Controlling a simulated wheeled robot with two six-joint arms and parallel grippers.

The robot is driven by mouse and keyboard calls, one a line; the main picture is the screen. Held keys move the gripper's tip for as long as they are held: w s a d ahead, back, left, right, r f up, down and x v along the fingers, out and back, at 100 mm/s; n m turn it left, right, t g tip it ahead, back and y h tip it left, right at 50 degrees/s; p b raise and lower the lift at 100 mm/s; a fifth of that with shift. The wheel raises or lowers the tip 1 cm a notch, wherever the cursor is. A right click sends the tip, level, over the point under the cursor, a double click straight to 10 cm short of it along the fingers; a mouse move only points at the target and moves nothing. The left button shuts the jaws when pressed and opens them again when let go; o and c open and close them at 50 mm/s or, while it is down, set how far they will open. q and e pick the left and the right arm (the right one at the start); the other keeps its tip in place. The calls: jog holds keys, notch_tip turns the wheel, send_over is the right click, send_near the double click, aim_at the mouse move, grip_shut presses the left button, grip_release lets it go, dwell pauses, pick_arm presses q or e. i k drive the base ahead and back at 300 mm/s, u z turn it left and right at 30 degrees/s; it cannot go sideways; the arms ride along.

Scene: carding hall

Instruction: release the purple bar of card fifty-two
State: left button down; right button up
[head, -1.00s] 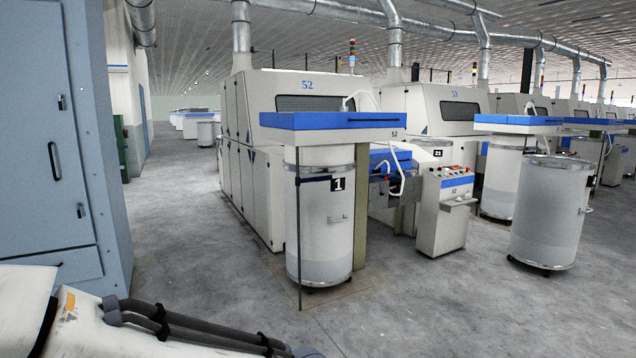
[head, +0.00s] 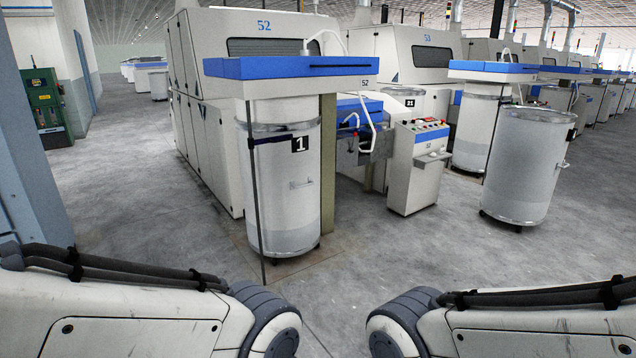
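Card 52 (head: 264,48) is a white machine with a blue-edged coiler head (head: 230,68) overhanging its front. Under it stands a white can (head: 285,210) labelled 1, on casters. A dark bar with a bluish-purple tint (head: 274,138) crosses the can's upper front. It runs from a thin dark upright post (head: 257,205) at the left to near the number label. I cannot tell how its right end is fastened. Both my forearms show along the bottom edge; neither gripper is in view.
A control box (head: 416,168) stands right of the can. A loose white can (head: 527,165) stands farther right on the floor. Card 53 (head: 427,50) is behind. A blue-grey cabinet (head: 30,150) edges the left. The floor ahead is clear.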

aim_at(276, 139)
jog(key=i, duration=3.9)
jog(key=u, duration=0.1)
